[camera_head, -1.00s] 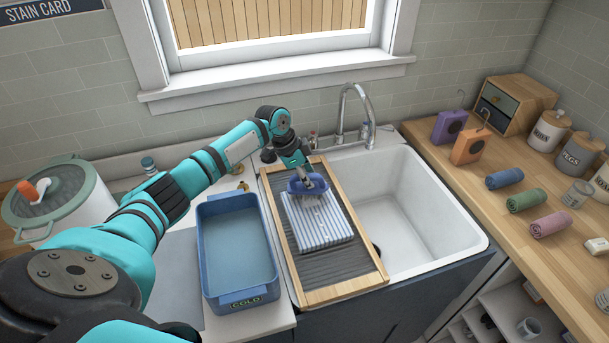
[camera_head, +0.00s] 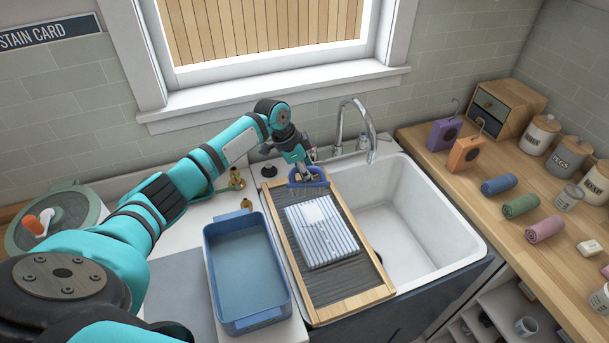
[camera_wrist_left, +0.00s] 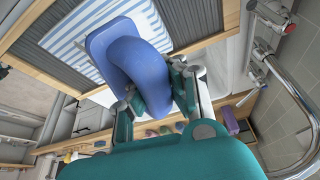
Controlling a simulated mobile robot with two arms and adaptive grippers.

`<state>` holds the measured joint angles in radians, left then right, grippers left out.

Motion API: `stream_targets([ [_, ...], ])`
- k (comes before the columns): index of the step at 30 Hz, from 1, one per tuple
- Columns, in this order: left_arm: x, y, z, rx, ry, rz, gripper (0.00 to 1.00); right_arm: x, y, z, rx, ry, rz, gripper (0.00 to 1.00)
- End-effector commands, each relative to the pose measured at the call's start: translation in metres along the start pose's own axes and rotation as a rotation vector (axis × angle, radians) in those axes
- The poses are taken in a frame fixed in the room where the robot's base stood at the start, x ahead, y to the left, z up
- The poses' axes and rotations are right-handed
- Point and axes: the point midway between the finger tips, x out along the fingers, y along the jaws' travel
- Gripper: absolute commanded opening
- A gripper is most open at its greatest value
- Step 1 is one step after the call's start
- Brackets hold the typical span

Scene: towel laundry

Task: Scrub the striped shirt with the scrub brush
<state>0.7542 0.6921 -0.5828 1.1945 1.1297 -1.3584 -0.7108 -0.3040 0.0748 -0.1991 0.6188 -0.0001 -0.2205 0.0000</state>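The striped shirt (camera_head: 336,244), white with blue stripes, lies folded on the dark ridged washboard (camera_head: 345,290) with a wooden frame. A whitish patch shows on its upper part. It also shows in the left wrist view (camera_wrist_left: 75,42). My left gripper (camera_head: 306,172) is shut on the blue scrub brush (camera_head: 300,184), near the board's far end. In the left wrist view the fingers close on the brush's arched handle (camera_wrist_left: 148,75). The brush is at or beyond the shirt's far edge; whether its bristles touch the board is hard to tell. My right gripper is not in view.
A blue tub (camera_head: 248,285) stands left of the board, and the white sink (camera_head: 420,215) with a tall faucet (camera_head: 352,125) is at its right. Rolled towels (camera_head: 520,206) and jars (camera_head: 570,152) sit on the wooden counter. Brass fittings (camera_head: 237,178) stand behind the tub.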

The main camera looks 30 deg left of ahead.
Motion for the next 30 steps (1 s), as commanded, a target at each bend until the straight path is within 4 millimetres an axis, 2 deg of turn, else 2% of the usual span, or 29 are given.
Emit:
stream_targets([
  [8, -0.014, -0.002, -0.012, -0.004, 0.002, -0.003, 0.0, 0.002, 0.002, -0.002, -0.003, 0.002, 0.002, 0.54],
  [24, -0.014, -0.001, -0.012, -0.005, 0.002, -0.003, 0.0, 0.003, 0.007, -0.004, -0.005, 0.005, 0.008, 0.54],
  [28, -0.009, 0.01, -0.016, -0.032, 0.002, -0.016, 0.0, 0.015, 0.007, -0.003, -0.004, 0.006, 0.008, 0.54],
  [30, -0.005, 0.024, -0.021, -0.07, 0.003, -0.035, 0.0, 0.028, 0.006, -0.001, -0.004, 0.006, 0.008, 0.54],
])
